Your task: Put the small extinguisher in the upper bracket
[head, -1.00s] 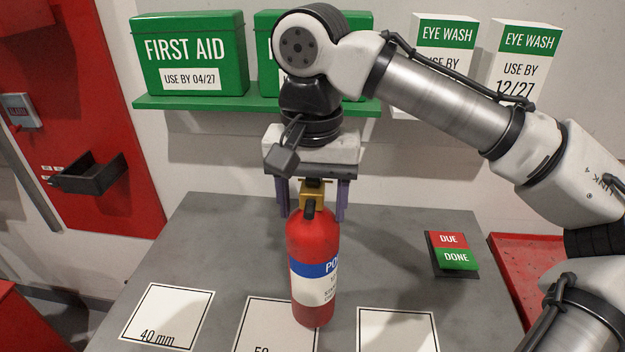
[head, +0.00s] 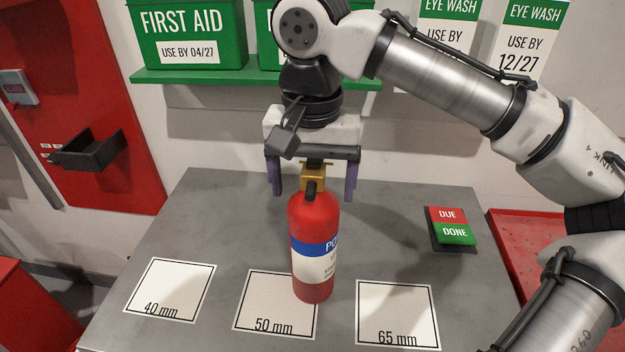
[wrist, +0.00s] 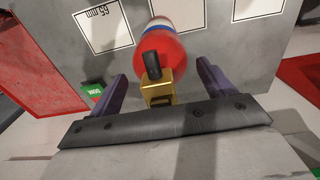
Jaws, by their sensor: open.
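The red extinguisher (head: 314,225), with a blue and white label, stands upright on the grey table, partly over the 50 mm square. Its gold valve (head: 313,172) and black nozzle are on top. My gripper (head: 313,197) points down above and behind it, open, with its purple fingers spread on either side of the valve and apart from it. The wrist view shows the valve (wrist: 157,88) between the fingers (wrist: 162,70). A black bracket (head: 92,153) juts from the red panel at left and looks empty. No second bracket is visible.
White squares marked 40 mm (head: 170,288), 50 mm (head: 268,315) and 65 mm (head: 396,313) lie along the table front. A DUE/DONE block (head: 452,229) is at right. A green shelf (head: 215,78) holds first aid boxes behind my arm.

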